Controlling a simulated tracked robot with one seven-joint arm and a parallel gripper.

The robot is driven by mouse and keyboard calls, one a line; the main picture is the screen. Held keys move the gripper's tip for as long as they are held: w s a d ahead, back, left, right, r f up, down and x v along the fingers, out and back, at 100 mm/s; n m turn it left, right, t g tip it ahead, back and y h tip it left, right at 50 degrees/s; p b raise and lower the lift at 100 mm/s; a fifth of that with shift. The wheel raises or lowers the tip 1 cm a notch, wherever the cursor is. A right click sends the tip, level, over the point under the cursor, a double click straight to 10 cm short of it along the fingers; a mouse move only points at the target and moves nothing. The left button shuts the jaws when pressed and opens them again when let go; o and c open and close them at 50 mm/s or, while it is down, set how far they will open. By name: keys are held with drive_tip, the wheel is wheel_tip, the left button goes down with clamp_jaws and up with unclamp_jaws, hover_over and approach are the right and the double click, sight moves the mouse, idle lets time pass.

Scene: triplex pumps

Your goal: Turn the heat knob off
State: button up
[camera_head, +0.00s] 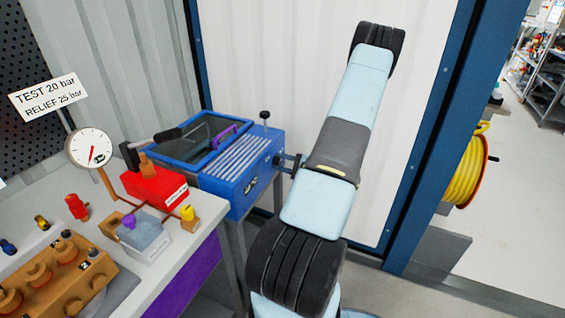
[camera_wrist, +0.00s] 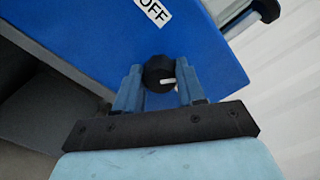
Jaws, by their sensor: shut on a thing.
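The heat knob (camera_wrist: 158,72) is a round black knob on the blue face of the box in the wrist view. Its white pointer mark points right, away from the OFF label (camera_wrist: 153,11) above. My gripper (camera_wrist: 160,86) is shut on the knob, one finger on each side. In the head view the blue heater box (camera_head: 262,158) stands right of the bench, and my gripper (camera_head: 290,161) is at its right end. My fingers and arm hide the knob there.
The bench holds a red pump box (camera_head: 155,185), a pressure gauge (camera_head: 90,148), a grey box (camera_head: 145,235) and a brown block (camera_head: 50,285) with knobs. A blue door frame (camera_head: 425,140) and yellow hose reel (camera_head: 466,170) stand right. A black handle (camera_wrist: 262,10) is at the wrist view's top right.

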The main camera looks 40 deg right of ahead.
drive_tip(key=n, duration=0.4)
drive_tip(key=shift+d+f, duration=0.1)
drive_tip(key=n, duration=0.4)
drive_tip(key=shift+s+f, duration=0.1)
drive_tip(key=n, duration=0.4)
drive_tip(key=shift+f, duration=0.1)
drive_tip(key=shift+f+n, duration=0.1)
drive_tip(key=shift+n, duration=1.6)
drive_tip(key=o, duration=1)
drive_tip(key=shift+o, duration=0.2)
drive_tip(key=v, duration=1.3)
drive_tip(key=shift+s, duration=0.3)
